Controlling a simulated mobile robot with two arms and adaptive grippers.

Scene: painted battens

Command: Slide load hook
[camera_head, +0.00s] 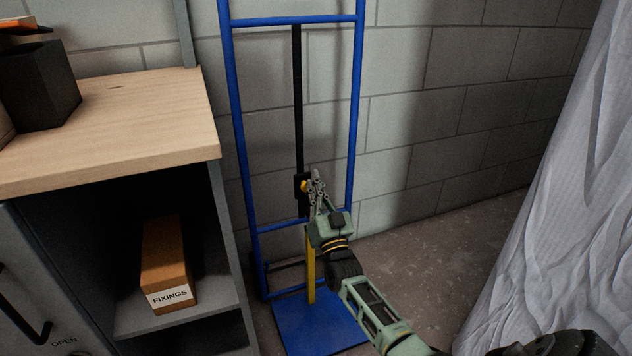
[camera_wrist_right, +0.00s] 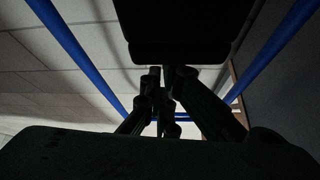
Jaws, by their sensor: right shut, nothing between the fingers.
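A blue hand truck (camera_head: 354,120) stands upright against the block wall. A black vertical rail (camera_head: 298,100) runs down its middle. In the wrist view the shut fingers (camera_wrist_right: 160,100) are dark, below a black block (camera_wrist_right: 175,30). My left gripper is not in view.
A wooden-topped cabinet (camera_head: 130,120) stands close on the left, with an orange FIXINGS box (camera_head: 168,265) on its shelf and a dark pot (camera_head: 40,85) on top. A pale hanging sheet (camera_head: 570,170) is on the right. Bare floor (camera_head: 430,250) lies between.

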